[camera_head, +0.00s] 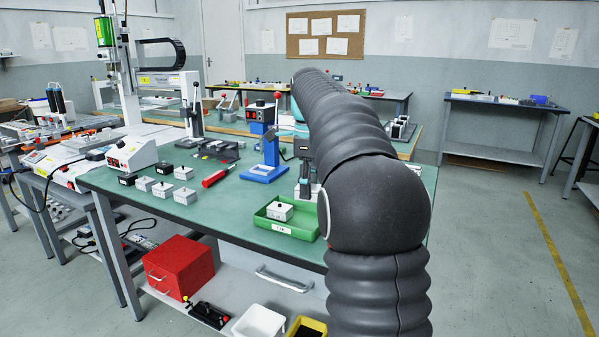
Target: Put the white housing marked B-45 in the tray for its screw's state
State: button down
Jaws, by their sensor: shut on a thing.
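My gripper (305,180) points down over the green table, partly hidden behind my arm. It is shut on a small white housing (314,189), of which only a part shows. Its marking and its screw cannot be read. A green tray (308,232) stands near the table's front edge, to the left of my arm, with a white label on its front that seems to read OK.
A blue press (263,172), a red tool (216,177) and a white control box (131,153) stand on the table. A black housing (127,180) is at its left. A red box (179,267) is on the lower shelf. The table between the housings and tray is clear.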

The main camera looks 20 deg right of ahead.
jog(key=shift+w+r+m, duration=0.15)
jog(key=shift+r+m, duration=0.35)
jog(key=shift+r, duration=0.2)
jog(key=b, duration=0.4)
send_over(308, 224)
jog(key=shift+m, duration=0.3)
notch_tip(308, 224, down, 5)
jog(key=shift+r, duration=0.1)
jog(key=shift+f+b, duration=0.65)
jog(key=shift+f, duration=0.9)
jog(key=shift+f, duration=0.3)
jog(key=c, duration=0.6)
grip_release()
notch_tip(308, 224, up, 12)
